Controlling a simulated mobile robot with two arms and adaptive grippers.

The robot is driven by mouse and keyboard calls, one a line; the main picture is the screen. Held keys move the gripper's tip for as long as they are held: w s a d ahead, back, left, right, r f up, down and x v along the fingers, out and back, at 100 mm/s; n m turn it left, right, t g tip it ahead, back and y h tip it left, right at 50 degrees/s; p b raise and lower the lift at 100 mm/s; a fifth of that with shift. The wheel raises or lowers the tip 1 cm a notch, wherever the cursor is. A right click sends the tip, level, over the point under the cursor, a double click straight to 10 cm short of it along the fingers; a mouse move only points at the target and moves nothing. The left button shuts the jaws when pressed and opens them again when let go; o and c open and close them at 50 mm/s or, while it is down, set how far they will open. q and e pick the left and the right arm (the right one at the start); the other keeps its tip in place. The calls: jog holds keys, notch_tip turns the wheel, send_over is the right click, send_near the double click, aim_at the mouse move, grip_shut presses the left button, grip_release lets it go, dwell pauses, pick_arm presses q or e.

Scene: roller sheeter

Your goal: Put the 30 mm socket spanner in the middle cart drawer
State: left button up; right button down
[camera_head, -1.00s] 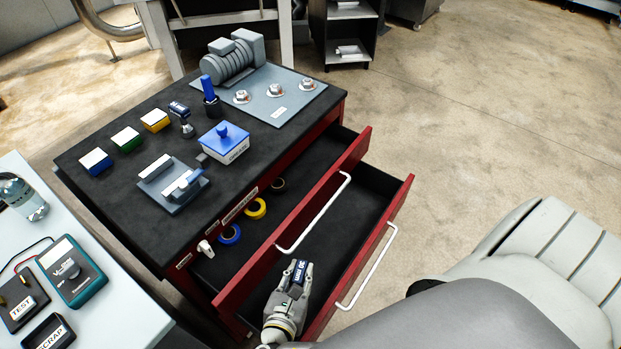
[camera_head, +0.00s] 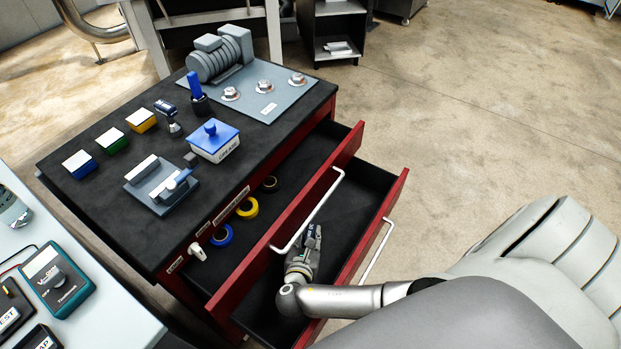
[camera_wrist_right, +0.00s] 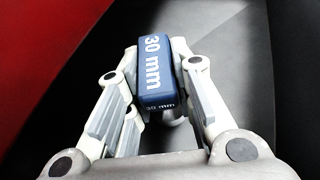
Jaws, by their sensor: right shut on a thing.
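My right gripper (camera_head: 314,236) is shut on the 30 mm socket spanner (camera_head: 310,232). In the right wrist view the spanner's blue block (camera_wrist_right: 157,72), marked "30 mm", sits between the fingers (camera_wrist_right: 157,85); its lower part is hidden. The middle cart drawer (camera_head: 345,215) is pulled out below the open top drawer. The gripper and spanner are over or inside the middle drawer, close to the top drawer's red front; I cannot tell whether the spanner touches the drawer floor. My left gripper is not in view.
The top drawer (camera_head: 300,160) holds blue, yellow and dark tape rolls. Its front and white handle (camera_head: 312,212) stand beside my right gripper. The black cart top (camera_head: 100,190) carries coloured blocks, a blue-lidded grease box (camera_head: 215,142) and another tool (camera_head: 168,114). The middle drawer's far end looks clear.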

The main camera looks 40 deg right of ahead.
jog(key=shift+w+d+f, duration=0.55)
jog(key=shift+w+f, duration=0.05)
jog(key=shift+f, duration=0.2)
jog(key=shift+r, duration=0.1)
jog(key=c, duration=1.3)
grip_release()
jog(key=shift+f, duration=0.2)
jog(key=shift+o, duration=0.2)
jog(key=shift+s, duration=0.1)
jog(key=shift+r, duration=0.2)
jog(key=v, duration=1.2)
